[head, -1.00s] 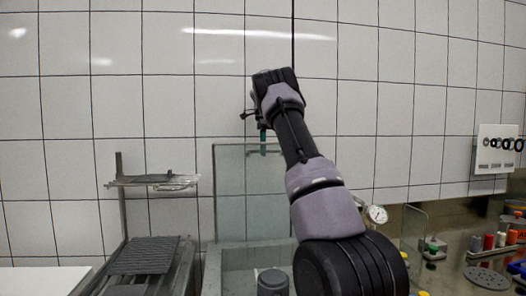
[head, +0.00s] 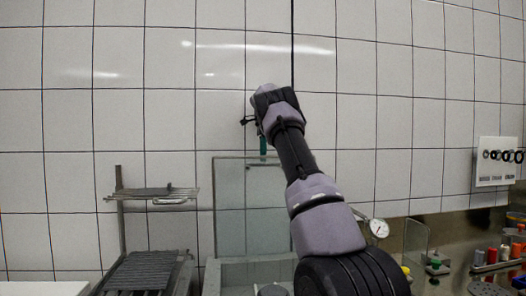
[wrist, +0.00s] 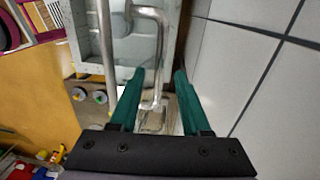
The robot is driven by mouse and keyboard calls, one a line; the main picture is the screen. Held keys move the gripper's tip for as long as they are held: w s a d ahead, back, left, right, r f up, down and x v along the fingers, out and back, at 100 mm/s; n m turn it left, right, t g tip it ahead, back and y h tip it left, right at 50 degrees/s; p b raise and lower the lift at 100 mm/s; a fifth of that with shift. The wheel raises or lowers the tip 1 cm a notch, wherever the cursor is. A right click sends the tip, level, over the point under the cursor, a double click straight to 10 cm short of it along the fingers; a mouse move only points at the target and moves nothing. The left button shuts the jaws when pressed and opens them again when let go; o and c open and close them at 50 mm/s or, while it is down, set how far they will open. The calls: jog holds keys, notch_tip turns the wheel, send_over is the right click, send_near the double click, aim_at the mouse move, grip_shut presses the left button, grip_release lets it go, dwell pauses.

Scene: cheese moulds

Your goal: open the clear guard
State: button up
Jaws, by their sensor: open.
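The clear guard (head: 236,210) is a see-through greenish panel that stands upright against the tiled wall in the head view, above a grey basin. My gripper (head: 263,152) is at its top edge, pointing down, with a green finger overlapping the panel's upper part. In the wrist view my gripper (wrist: 159,73) has its two green fingers spread apart. A bent metal bar (wrist: 158,60) runs in the space between and beyond the fingers. I cannot tell whether either finger touches the bar or the panel. My arm hides the right side of the guard.
A wire shelf (head: 155,195) and a dark ribbed tray (head: 140,270) stand left of the guard. A round dial gauge (head: 378,228) and a smaller clear panel (head: 416,240) are on the right.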

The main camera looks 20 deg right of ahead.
jog(key=shift+w+r, duration=0.2)
jog(key=shift+r, duration=1.85)
jog(key=shift+c, duration=0.4)
